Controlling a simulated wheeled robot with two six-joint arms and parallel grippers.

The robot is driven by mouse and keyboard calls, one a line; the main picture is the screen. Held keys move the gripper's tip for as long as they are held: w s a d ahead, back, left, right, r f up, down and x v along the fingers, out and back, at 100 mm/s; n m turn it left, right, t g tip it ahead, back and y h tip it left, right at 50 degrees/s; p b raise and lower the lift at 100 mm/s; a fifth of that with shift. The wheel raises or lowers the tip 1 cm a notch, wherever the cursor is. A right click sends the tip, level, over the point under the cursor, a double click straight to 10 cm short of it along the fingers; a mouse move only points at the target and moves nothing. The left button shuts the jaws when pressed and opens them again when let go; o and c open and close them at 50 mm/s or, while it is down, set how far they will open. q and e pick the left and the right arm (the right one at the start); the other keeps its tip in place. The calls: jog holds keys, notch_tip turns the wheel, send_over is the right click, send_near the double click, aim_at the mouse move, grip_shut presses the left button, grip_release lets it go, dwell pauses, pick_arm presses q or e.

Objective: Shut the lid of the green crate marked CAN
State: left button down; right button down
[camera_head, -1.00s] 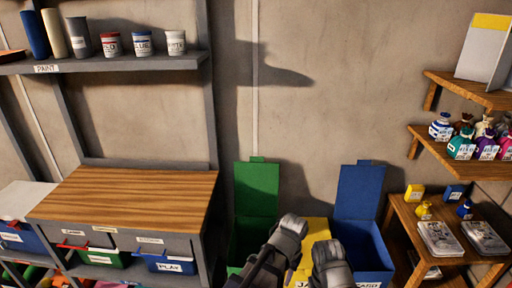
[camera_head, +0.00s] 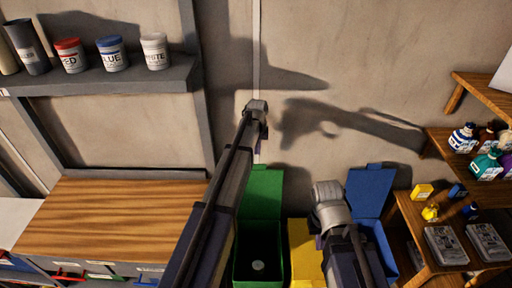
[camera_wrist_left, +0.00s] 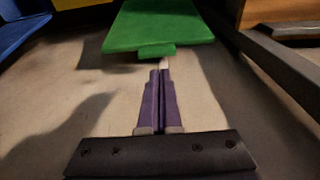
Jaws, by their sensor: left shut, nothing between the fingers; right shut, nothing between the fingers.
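The green crate (camera_head: 240,265) stands on the floor with its lid (camera_head: 262,192) raised at the back, against the wall side. A pale round thing lies inside; no CAN marking shows. My left gripper (camera_head: 258,147) is over the lid's top edge, shut and empty. In the left wrist view its purple fingers (camera_wrist_left: 159,72) point at the small tab on the green lid (camera_wrist_left: 160,28); I cannot tell whether they touch it. My right gripper (camera_head: 318,242) is shut, above the yellow crate area, with its fingers mostly hidden by its own arm.
A yellow crate (camera_head: 298,238) and a blue crate with raised lid (camera_head: 368,190) stand to the right. A wooden-topped bench (camera_head: 110,215) is close on the left. A small wooden table (camera_head: 460,255) stands at the right. The wall is close behind.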

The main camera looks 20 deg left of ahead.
pick_arm(q)
jog(key=shift+w+a+r, duration=0.2)
jog(key=shift+w+a, duration=0.2)
jog(key=shift+w, duration=0.15)
pick_arm(e)
jog(key=shift+w+a+r, duration=0.1)
jog(key=shift+w+r, duration=0.05)
jog(key=shift+w, duration=0.05)
